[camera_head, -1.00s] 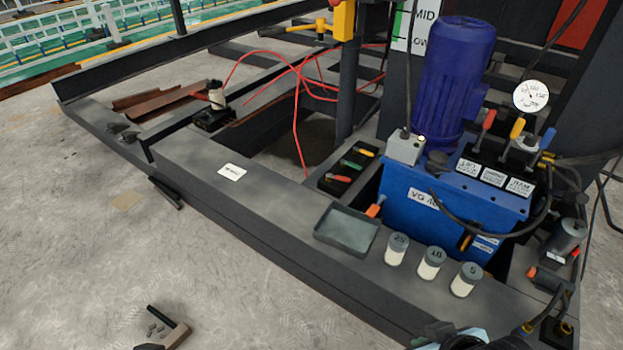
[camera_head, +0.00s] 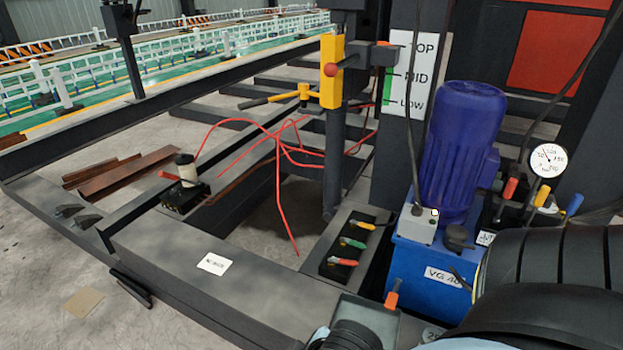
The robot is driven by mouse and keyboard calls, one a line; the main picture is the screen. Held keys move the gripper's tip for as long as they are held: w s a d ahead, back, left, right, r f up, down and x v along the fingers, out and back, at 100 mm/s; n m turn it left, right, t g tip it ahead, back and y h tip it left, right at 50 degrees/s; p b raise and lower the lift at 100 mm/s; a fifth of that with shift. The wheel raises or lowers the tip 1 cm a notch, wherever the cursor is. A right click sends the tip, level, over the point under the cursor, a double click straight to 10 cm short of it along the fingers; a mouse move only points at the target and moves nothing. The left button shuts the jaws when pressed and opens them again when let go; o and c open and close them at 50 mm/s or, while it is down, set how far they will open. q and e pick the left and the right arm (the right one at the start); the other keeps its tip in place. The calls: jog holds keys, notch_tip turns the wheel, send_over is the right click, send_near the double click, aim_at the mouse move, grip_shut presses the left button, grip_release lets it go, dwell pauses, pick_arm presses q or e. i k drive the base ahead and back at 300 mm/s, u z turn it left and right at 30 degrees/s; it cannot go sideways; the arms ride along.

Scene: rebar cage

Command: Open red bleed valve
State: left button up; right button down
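Several red parts show, and I cannot tell for sure which is the bleed valve. A red-handled lever (camera_head: 342,262) lies in a black panel beside a green-handled lever (camera_head: 352,243) and an orange one (camera_head: 361,225). A red lever (camera_head: 510,188) stands on the blue pump unit (camera_head: 420,278), left of a yellow and a blue lever. A small red handle (camera_head: 170,176) sticks out from a white-topped black device at left. My arm covers the lower right, including part of the pump unit.
A purple-blue motor (camera_head: 460,150) stands on the pump unit, with a round gauge (camera_head: 548,160) at right. A yellow block (camera_head: 332,70) is on a dark post. Red hoses (camera_head: 275,150) loop over the frame.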

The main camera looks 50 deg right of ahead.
aim_at(341, 262)
jog(key=z, duration=0.35)
jog(key=i, duration=0.8)
jog(key=z, duration=1.2)
jog(key=i, duration=0.2)
jog(key=z, duration=0.1)
